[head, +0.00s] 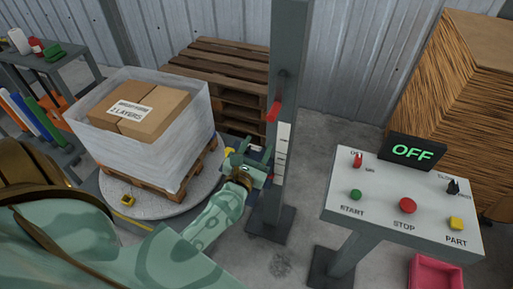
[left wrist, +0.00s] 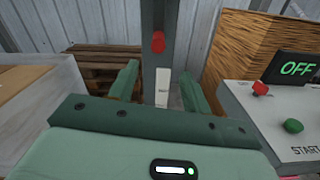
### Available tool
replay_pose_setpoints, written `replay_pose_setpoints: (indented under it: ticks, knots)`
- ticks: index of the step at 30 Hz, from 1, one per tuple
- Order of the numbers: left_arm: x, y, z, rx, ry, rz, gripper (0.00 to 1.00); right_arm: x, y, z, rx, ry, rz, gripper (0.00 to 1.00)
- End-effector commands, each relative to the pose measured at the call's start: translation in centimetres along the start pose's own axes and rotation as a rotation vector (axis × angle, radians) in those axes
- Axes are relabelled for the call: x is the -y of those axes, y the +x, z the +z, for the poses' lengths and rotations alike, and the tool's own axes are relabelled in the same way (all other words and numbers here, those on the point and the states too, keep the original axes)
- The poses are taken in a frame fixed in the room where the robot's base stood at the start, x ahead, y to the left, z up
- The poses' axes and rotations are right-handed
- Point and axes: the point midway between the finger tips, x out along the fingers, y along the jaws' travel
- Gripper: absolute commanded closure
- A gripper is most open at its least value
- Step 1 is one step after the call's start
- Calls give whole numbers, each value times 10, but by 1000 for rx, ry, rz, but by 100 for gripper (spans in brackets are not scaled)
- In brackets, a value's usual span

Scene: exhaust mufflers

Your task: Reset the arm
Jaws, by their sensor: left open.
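My left arm reaches in from the left in the head view. Its gripper (head: 250,163) is beside the grey post (head: 289,120), between the wrapped pallet load and the control panel. In the left wrist view the two green fingers of the gripper (left wrist: 158,85) stand wide apart with nothing held between them. The post (left wrist: 153,25) rises beyond the fingers, carrying a red lever (left wrist: 158,42) and a white label strip (left wrist: 162,88). The red lever (head: 273,110) also shows in the head view, above my gripper. My right gripper is not in view.
A wrapped carton load (head: 150,125) sits on a pallet on a round turntable (head: 160,205). The control panel (head: 385,200) has several buttons and a display (head: 412,152) reading OFF. Stacked pallets (head: 225,75) stand behind. A pink bin (head: 435,272) is at bottom right.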

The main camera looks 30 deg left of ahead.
Motion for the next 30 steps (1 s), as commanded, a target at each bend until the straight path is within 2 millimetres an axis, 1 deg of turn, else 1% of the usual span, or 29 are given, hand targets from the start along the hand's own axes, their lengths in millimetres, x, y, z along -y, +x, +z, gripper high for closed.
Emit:
replay_pose_setpoints:
  ticks: [11,13,14,15,16,17,18,20,21,23,24,26,27,29,30]
  knots:
    - [0,0,0,0,16,0,51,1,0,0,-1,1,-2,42]
    - [2,0,0,2,90,-10,51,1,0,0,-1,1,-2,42]
    - [4,0,1,8,159,-22,51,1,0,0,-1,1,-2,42]
    - [9,0,-4,11,307,-47,51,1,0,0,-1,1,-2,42]
    - [16,-2,-15,5,455,-79,51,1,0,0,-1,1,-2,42]
    - [24,-6,-34,-6,639,-127,51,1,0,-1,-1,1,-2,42]
    - [38,-14,-66,-20,897,-209,51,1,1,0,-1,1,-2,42]
    - [55,-32,-117,-27,1228,-345,51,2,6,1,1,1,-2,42]
    - [65,-47,-151,-22,1424,-443,51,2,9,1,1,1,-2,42]
    - [75,-72,-200,1,1680,-596,51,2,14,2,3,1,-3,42]
    - [80,-92,-232,27,1833,-705,51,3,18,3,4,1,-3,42]
    - [85,-124,-277,83,2037,-878,51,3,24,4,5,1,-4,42]
    - [86,-148,-306,132,2156,-997,51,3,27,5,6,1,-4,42]
    - [84,-186,-347,223,2310,-1183,51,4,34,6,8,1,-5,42]
    - [82,-213,-373,296,2395,-1313,51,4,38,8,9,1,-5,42]
